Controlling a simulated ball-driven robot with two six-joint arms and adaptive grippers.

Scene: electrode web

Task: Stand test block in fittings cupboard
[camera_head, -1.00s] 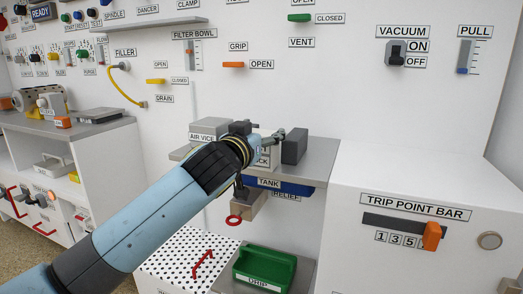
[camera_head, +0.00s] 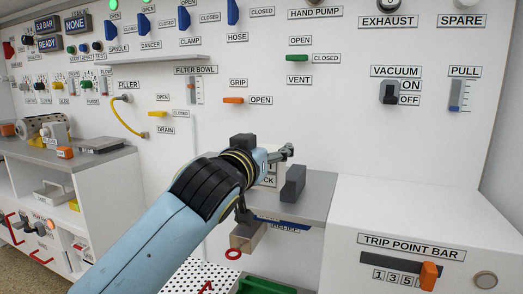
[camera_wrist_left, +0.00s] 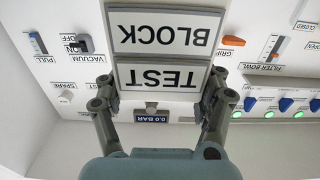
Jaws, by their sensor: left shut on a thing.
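The test block (camera_wrist_left: 163,58) fills the top middle of the left wrist view, white-faced, with its TEST and BLOCK labels upside down there. My left gripper (camera_wrist_left: 162,103) is shut on it, one finger at each side. In the head view the gripper (camera_head: 281,154) is above the grey shelf, and my arm hides most of the block (camera_head: 271,179). The block is by a dark grey vice jaw (camera_head: 293,184); whether it touches the shelf is hidden. I cannot identify the fittings cupboard in these views. My right gripper is not in view.
A second dark jaw (camera_head: 243,141) stands behind my wrist. A white cabinet with the trip point bar (camera_head: 400,273) is at right. A grey-topped bench (camera_head: 105,160) with machine parts is at left. The panel behind carries several levers, including the orange grip lever (camera_head: 233,100).

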